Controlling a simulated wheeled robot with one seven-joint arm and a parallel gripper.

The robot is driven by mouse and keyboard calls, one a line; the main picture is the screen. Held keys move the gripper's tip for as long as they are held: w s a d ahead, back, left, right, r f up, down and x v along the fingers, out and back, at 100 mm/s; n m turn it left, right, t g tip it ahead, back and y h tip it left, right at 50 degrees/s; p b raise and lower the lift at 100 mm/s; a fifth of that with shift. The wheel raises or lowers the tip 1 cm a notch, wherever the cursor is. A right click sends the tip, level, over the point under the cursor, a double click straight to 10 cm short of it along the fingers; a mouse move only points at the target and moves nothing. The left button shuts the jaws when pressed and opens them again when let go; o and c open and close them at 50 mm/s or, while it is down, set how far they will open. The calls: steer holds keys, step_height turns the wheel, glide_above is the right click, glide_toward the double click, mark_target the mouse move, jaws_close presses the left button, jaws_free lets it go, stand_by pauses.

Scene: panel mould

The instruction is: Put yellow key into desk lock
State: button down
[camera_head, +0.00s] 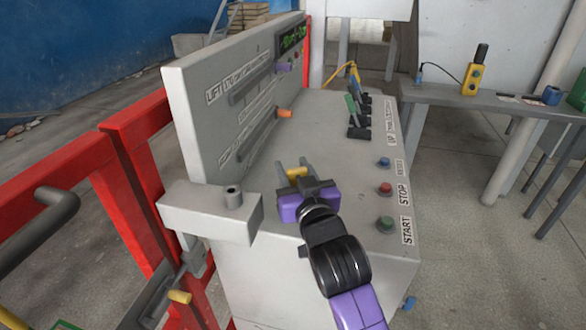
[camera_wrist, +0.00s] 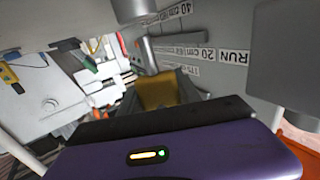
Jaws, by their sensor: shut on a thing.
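My gripper (camera_head: 294,168) is above the grey desk top, left of its middle in the head view, with the purple hand behind it. Its grey fingers are shut on the yellow key (camera_head: 297,174). In the wrist view the key (camera_wrist: 158,92) shows as a yellow block between the fingers; its far end is hidden. A short dark upright cylinder with a hole in its top (camera_head: 233,194), perhaps the desk lock, stands on a grey box left of my gripper. The key is apart from this cylinder.
The labelled upright panel (camera_head: 205,110) with an orange knob (camera_head: 284,114) rises at the left. Small levers (camera_head: 357,118) and coloured push buttons (camera_head: 385,188) stand at the desk's right. A red frame (camera_head: 135,140) is left. A side table (camera_head: 490,100) holds a yellow pendant (camera_head: 474,75).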

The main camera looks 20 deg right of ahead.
mark_target(293, 184)
steer(key=shift+f+b, duration=1.5)
steer(key=shift+f, duration=0.55)
stand_by(0.4)
steer(key=c, duration=0.8)
jaws_free()
steer(key=shift+o, duration=0.2)
steer(key=s, duration=0.7)
steer(key=shift+s+a+b, duration=0.2)
steer(key=shift+a+b, duration=0.1)
steer(key=shift+a, duration=0.1)
steer(key=shift+s, duration=0.2)
